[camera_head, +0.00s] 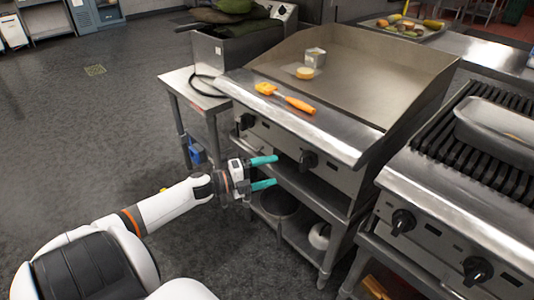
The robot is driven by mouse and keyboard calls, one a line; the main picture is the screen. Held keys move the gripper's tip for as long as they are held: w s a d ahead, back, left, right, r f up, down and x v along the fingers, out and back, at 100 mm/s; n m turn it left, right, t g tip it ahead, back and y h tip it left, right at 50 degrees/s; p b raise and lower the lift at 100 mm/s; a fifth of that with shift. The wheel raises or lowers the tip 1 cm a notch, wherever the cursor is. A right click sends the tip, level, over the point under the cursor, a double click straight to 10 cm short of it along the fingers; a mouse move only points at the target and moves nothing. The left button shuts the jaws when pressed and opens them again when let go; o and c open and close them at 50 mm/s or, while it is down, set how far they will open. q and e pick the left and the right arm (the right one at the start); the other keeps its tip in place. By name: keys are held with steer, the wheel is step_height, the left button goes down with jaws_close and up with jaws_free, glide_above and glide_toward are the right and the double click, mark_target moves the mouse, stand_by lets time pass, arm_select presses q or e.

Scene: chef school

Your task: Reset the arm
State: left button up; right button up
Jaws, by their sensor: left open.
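My left arm comes in from the lower left, white with orange and black bands. My left gripper (264,173) is open, with two teal fingers spread apart and nothing between them. It is in front of the griddle's knob panel, above the lower shelf. My right gripper does not show.
The griddle (385,72) holds a small metal container (315,57) and a round yellowish item (305,73). A grill (480,140) with a metal pan (500,128) stands right. Pots (276,203) sit on the shelf below. The floor at left is clear.

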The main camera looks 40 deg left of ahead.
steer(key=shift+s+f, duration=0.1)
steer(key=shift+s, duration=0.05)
